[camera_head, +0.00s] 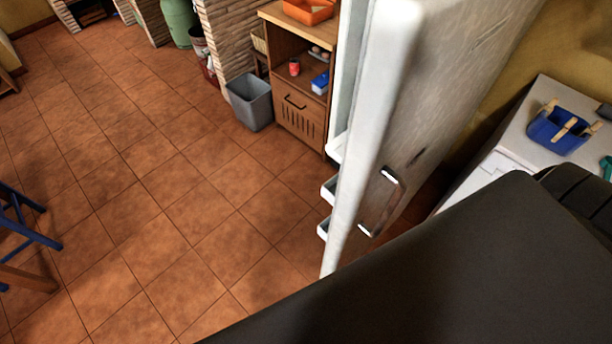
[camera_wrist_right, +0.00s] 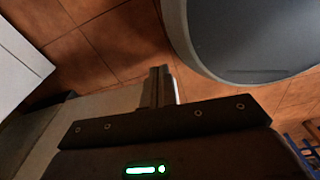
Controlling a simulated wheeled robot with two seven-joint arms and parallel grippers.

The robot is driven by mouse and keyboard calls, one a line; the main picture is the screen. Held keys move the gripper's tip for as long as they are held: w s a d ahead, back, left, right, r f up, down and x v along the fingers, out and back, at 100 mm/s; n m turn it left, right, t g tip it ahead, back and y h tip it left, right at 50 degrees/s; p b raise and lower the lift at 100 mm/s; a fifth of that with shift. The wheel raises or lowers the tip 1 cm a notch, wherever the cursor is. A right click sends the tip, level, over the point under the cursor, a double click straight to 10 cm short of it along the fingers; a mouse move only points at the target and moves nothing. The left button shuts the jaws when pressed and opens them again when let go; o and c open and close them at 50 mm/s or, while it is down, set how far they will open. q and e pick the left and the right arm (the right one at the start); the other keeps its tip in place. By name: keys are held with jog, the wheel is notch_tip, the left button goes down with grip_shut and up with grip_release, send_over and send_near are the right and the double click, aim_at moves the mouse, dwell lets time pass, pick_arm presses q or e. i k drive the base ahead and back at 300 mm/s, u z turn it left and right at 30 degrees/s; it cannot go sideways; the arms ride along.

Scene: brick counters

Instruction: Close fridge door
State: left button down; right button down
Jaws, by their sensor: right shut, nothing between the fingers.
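The white fridge door (camera_head: 400,130) stands open in the head view, seen nearly edge-on. Its outer face with a metal handle (camera_head: 380,202) is toward the right. White door bins (camera_head: 327,190) show past its left edge. In the right wrist view, my right gripper (camera_wrist_right: 161,72) has its fingers together and empty, over the tiled floor. A white panel (camera_wrist_right: 18,65) is at the left of that view, apart from the fingers; I cannot tell whether it is the door. My dark arm covers the lower right of the head view and hides what is below. My left gripper is not in view.
A wooden cabinet (camera_head: 299,118) and a grey bin (camera_head: 250,103) stand left of the fridge. A counter with a blue basket (camera_head: 556,133) is at the right. A blue chair (camera_head: 25,228) is at the far left. The tiled floor (camera_head: 150,200) between is clear.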

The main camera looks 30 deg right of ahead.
aim_at(423, 64)
jog(key=u, duration=0.65)
jog(key=k, duration=1)
jog(key=z, duration=1.7)
